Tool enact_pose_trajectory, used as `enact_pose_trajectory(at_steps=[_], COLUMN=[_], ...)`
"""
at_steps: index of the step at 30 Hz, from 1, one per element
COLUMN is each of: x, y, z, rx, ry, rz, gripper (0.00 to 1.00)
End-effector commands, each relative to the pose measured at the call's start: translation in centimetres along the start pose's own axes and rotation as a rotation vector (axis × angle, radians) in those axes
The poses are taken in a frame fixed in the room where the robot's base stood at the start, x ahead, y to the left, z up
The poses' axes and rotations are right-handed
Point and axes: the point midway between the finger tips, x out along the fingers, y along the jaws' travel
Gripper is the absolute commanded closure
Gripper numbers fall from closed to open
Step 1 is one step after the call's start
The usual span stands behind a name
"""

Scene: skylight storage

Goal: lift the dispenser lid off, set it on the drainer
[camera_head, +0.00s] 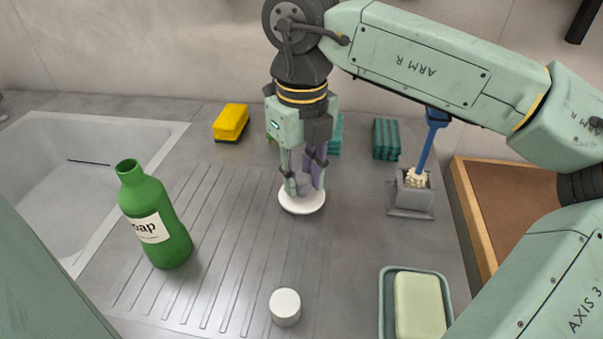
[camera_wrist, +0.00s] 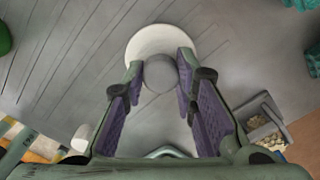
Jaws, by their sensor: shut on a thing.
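The lid is a white round disc (camera_head: 303,204) with a grey knob; it also shows in the wrist view (camera_wrist: 146,38). My gripper (camera_head: 303,186) points down and is shut on the knob (camera_wrist: 160,76), one finger on each side. The lid is at the right edge of the grooved drainer (camera_head: 215,225). I cannot tell whether it rests on the surface or is slightly above it. No separate dispenser body is seen under the lid; anything below the disc is hidden.
A green soap bottle (camera_head: 160,225) stands left on the drainer. A white cylinder (camera_head: 285,307) stands in front. A soap dish (camera_head: 415,300), brush holder (camera_head: 412,195) and teal sponge (camera_head: 386,139) are right. A yellow sponge (camera_head: 231,122) is behind. The sink (camera_head: 75,160) is left.

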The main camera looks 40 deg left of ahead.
Motion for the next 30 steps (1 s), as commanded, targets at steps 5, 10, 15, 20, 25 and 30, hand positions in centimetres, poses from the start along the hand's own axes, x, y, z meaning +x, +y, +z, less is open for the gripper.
enact_pose_trajectory(at_steps=[5, 10, 15, 20, 25, 30], x=[0.02, 0.02, 0.07, 0.25, 0.46, 0.66], y=[-0.01, -0.01, -0.02, -0.02, -0.02, -0.02], z=[0.0, 0.0, 0.0, 0.0, 0.0, 0.0], rx=[0.0, 0.0, 0.0, 0.0, 0.0, 0.0], ry=[0.0, 0.0, 0.0, 0.0, 0.0, 0.0], rz=[0.0, 0.0, 0.0, 0.0, 0.0, 0.0], gripper=[1.0, 1.0, 1.0, 1.0, 1.0, 1.0])
